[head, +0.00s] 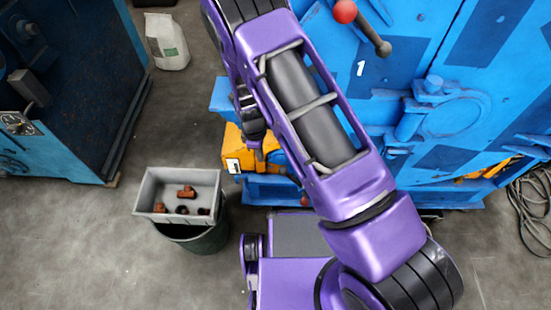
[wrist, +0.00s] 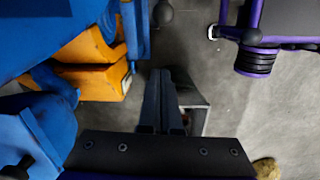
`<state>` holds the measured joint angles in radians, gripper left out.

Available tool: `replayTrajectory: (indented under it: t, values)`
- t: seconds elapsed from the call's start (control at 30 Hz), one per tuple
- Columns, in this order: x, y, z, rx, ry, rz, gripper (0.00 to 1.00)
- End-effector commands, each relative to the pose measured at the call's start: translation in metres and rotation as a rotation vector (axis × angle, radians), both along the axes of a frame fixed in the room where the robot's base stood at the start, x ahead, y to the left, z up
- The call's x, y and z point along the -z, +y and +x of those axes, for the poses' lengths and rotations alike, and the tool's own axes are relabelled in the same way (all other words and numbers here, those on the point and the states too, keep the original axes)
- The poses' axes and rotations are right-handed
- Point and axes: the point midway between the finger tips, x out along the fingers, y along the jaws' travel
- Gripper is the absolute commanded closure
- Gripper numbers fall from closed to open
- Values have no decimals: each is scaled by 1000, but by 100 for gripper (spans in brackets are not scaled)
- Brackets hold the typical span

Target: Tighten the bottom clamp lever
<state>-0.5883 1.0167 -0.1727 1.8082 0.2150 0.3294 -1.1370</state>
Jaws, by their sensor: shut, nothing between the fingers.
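In the wrist view my gripper (wrist: 165,76) points up the picture with its two dark fingers together and nothing between them. A dark round knob (wrist: 163,13) on a short stem shows beyond the fingertips, apart from them; it may be the bottom clamp lever's end. In the head view a small reddish knob (head: 304,200) shows low on the blue machine (head: 400,75), beside my arm and partly hidden. An upper lever (head: 375,38) with a red ball sticks out near the top. My arm hides most of the gripper's surroundings in the head view.
An orange block (head: 236,150) juts from the machine's lower left; it also shows in the wrist view (wrist: 95,60). A grey tray (head: 150,190) with several brown pieces sits on a dark bin (head: 208,236). Cables (head: 530,210) lie at right.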

Motion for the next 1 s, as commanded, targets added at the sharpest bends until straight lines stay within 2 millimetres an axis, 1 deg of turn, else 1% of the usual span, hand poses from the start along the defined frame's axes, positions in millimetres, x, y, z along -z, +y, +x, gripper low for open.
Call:
replayTrajectory:
  t: [0.07,0.17,0.27,0.5,0.57,0.6,0.63,0.67,0.8,1.0]
  values:
    - [5,-1,0,4,-4,-3,100]
    - [17,-2,1,6,-4,-3,100]
    - [36,-4,1,5,-2,-4,100]
    - [88,-7,3,4,-2,-3,100]
    - [100,-8,3,5,-2,-3,100]
    - [103,-10,4,6,-3,-2,100]
    - [95,-17,4,9,-4,-1,100]
    - [92,-21,3,9,-3,-1,100]
    - [87,-36,0,8,-4,0,100]
    - [84,-43,-2,4,-3,0,100]
